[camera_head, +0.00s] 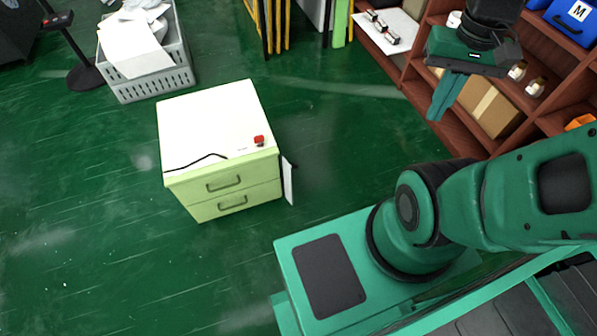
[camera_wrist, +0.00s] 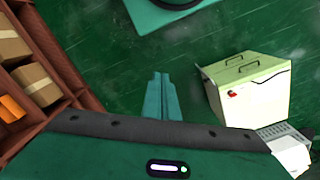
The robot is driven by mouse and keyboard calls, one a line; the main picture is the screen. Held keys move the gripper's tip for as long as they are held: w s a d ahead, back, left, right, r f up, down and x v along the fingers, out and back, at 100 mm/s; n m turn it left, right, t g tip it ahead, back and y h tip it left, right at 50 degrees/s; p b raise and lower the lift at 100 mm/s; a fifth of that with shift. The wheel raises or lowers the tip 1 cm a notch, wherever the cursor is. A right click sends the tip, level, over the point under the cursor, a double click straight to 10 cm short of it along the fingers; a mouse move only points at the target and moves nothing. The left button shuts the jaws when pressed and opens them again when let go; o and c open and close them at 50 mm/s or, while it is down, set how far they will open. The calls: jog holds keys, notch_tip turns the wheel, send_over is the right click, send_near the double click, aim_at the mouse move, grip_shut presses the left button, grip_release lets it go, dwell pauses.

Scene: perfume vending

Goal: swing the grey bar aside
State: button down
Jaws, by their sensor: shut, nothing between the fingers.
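I cannot pick out a grey bar with certainty in either view. My gripper (camera_head: 436,112) hangs at the upper right in the head view, in front of the brown shelf, with its green fingers pointing down. In the wrist view my gripper (camera_wrist: 160,76) shows its two fingers pressed together with nothing between them. It touches nothing that I can see. A white-topped cabinet (camera_head: 205,125) with pale green drawers stands well to its left on the floor. The cabinet also shows at the right in the wrist view (camera_wrist: 262,100).
The brown shelf (camera_head: 455,133) holds a cardboard box (camera_head: 490,108), small bottles (camera_head: 535,88) and a blue bin (camera_head: 570,22). A white board (camera_head: 402,28) carries small items. A grey crate (camera_head: 150,86) with papers and a dark post (camera_head: 74,38) stand at upper left. Green floor is clear between cabinet and shelf.

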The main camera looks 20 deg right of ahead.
jog(key=w+d+f+n+y, duration=0.2)
jog(key=w+f+n, duration=0.5)
jog(key=w+f, duration=1.25)
jog(key=n+t+y, duration=0.3)
jog(key=n+y, duration=0.1)
jog(key=y, duration=0.1)
send_near(291, 181)
jog(key=shift+w+a+f, duration=1.05)
jog(key=shift+w+f, duration=0.05)
jog(key=shift+f, duration=0.15)
